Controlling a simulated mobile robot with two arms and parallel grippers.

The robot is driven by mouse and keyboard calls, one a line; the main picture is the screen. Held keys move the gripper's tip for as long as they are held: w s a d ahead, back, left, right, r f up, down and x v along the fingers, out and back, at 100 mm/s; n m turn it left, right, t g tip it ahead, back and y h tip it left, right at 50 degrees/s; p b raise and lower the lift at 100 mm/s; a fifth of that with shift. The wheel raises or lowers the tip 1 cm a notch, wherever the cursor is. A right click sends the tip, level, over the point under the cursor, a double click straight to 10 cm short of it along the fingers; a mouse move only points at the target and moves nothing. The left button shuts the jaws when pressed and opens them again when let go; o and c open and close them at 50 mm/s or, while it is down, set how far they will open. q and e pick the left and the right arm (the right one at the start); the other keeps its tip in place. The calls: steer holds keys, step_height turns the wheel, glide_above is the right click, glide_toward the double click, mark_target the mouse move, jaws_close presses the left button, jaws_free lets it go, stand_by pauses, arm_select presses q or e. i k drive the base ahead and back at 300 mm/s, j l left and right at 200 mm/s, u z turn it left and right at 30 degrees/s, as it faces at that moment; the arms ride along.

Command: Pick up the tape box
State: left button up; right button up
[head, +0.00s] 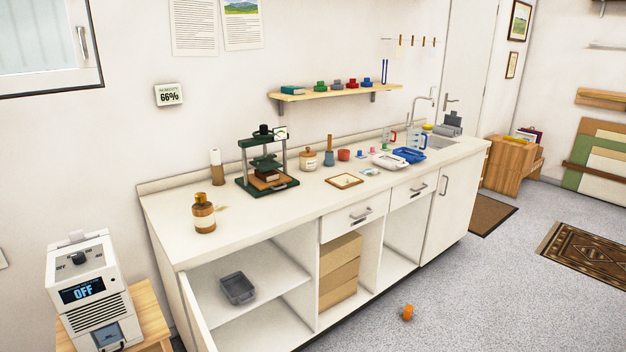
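I cannot tell for certain which thing is the tape box. A small orange object (408,312) lies on the grey floor in front of the counter; it is too small to make out. Several tan boxes (339,270) are stacked in the open compartment under a drawer. A grey open-topped bin (238,288) sits on the shelf of the open left cabinet. Neither of my grippers is in view.
The long white counter (262,221) carries a green press (267,168), a brown bottle (203,213), jars and trays. The left cabinet door (196,318) stands open. Floor in front is mostly clear.

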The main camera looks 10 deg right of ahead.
mark_target(408, 313)
steer(key=i+l+u, duration=0.1)
steer(key=l, duration=0.5)
steer(key=i+l+u, duration=0.1)
steer(key=i+l, duration=0.15)
steer(key=l, duration=0.4)
steer(key=i+l+u, duration=0.15)
steer(key=l, duration=0.5)
steer(key=l+u, duration=0.1)
steer(key=l, duration=0.55)
steer(key=i+l+u, duration=0.1)
steer(key=l, duration=0.55)
